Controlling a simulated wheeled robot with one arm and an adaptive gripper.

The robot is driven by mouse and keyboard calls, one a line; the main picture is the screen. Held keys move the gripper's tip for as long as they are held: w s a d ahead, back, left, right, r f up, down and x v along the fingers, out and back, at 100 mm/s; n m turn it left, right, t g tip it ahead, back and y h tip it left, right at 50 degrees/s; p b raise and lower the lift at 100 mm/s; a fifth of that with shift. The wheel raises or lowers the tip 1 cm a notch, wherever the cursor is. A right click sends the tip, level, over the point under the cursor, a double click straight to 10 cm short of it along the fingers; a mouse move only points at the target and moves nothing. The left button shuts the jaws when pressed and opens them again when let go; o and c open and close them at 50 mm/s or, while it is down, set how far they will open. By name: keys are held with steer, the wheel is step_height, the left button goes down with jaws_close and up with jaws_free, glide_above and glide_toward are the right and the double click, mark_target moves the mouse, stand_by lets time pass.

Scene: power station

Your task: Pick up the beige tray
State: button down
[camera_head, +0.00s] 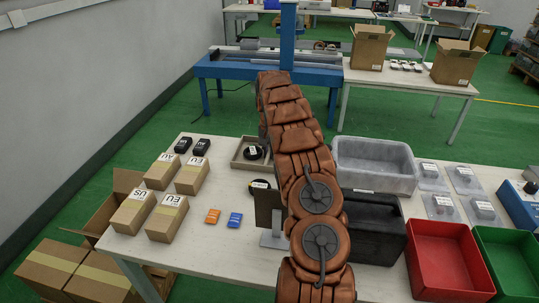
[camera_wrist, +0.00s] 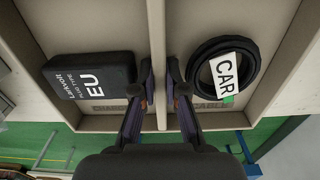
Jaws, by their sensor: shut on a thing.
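The beige tray (camera_head: 246,167) is on the far part of the white table in the head view, its right side hidden behind my arm. In the wrist view the tray (camera_wrist: 157,30) has a central divider. A black adapter labelled EU (camera_wrist: 90,82) lies in the left compartment. A coiled black cable labelled CAR (camera_wrist: 216,70) lies in the right one. My gripper (camera_wrist: 160,88) is shut on the divider, one finger on each side. My arm hides the gripper in the head view. I cannot tell whether the tray is clear of the table.
Small cardboard boxes (camera_head: 166,217) and black adapters (camera_head: 201,147) stand left on the table (camera_head: 200,262). A grey bin (camera_head: 376,165), a black bin (camera_head: 377,228) and a red bin (camera_head: 448,258) stand right. A black cable (camera_head: 260,184) lies near the tray.

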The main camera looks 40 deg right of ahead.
mark_target(269, 151)
steer(key=shift+r, duration=0.1)
steer(key=shift+w+r+b, duration=0.1)
steer(key=shift+r+b, duration=0.35)
steer(key=shift+r, duration=1.35)
steer(key=shift+s+a+r+b, duration=0.2)
steer(key=shift+s+a+b, duration=0.35)
steer(key=shift+s+a, duration=1.3)
steer(key=shift+s+a+r+b, duration=0.25)
steer(key=shift+s+a+b, duration=0.35)
steer(key=shift+a, duration=2.3)
steer(key=shift+s+a+r+b, duration=0.2)
steer(key=shift+s+a+b, duration=0.3)
steer(key=shift+s+a, duration=1.35)
steer(key=shift+w+a, duration=0.55)
steer(key=shift+w, duration=0.05)
